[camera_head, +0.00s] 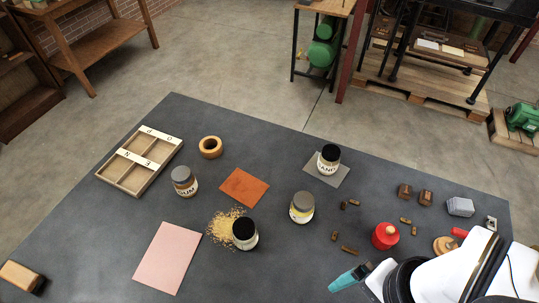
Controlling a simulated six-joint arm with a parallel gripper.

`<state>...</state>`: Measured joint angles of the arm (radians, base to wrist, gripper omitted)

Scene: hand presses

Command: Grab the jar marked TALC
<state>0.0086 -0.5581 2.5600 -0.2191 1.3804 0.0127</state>
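Several jars stand upright on the dark table, and I can read TALC on none of them. A jar with a yellowish label (301,209) stands near the middle, its wording too small to read. A black-lidded jar (246,240) stands beside spilled grains, its label also unclear. A grey-lidded jar marked GUM (185,184) is at the left. A black-lidded jar that seems marked SAND (327,165) stands on a grey sheet at the back. My white and black arm fills the lower right corner, well away from these jars. I cannot make out its fingertips.
Yellow grains (222,224) are scattered by one jar. A red container (385,236), small brown blocks and a teal object (346,280) are nearer my arm.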

